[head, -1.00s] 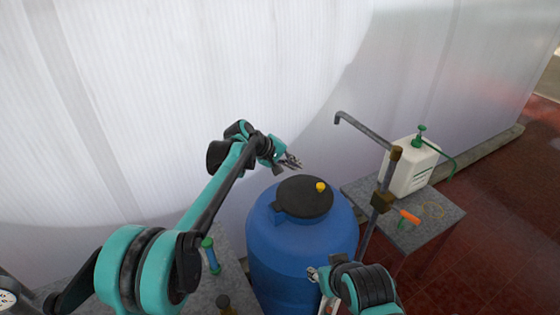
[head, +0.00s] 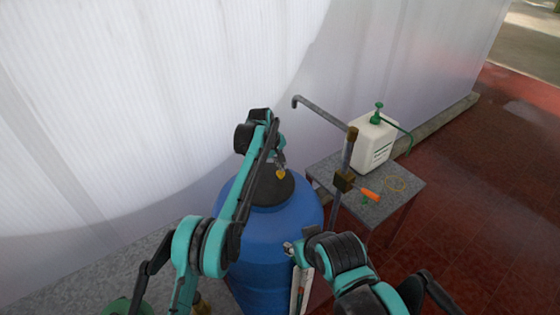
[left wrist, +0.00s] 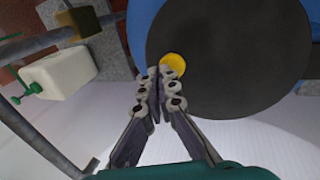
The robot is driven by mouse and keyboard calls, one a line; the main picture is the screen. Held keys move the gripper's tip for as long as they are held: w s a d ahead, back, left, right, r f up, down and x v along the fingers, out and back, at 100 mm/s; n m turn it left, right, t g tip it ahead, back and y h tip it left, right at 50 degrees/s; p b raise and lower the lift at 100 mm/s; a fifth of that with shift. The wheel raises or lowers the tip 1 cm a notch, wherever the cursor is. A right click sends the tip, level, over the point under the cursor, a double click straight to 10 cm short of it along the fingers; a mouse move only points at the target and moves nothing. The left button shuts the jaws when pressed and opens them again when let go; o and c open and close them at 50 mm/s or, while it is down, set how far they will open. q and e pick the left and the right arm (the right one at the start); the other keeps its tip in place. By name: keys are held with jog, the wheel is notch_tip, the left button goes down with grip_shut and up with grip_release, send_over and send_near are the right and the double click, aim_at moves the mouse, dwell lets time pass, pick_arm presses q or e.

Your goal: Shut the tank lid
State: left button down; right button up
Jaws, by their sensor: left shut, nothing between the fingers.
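The blue tank (head: 262,245) stands in the middle of the head view. Its round black lid (head: 264,188) lies over the top of the tank, partly hidden by my left arm. A yellow knob (head: 281,175) sits near the lid's edge. In the left wrist view the lid (left wrist: 235,60) is a large dark disc with the yellow knob (left wrist: 174,63) at its edge. My left gripper (head: 281,165) is shut and empty, its tips (left wrist: 162,72) right at the knob; I cannot tell if they touch. My right gripper (head: 290,248) is in front of the tank, its jaws too small to read.
A white sprayer bottle (head: 373,143) stands on the grey table (head: 402,195). A translucent wall (head: 120,100) stands behind. Red tiled floor (head: 480,220) is clear at right.

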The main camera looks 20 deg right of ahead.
pick_arm(q)
jog(key=shift+d+f, duration=0.25)
jog(key=shift+f, duration=0.45)
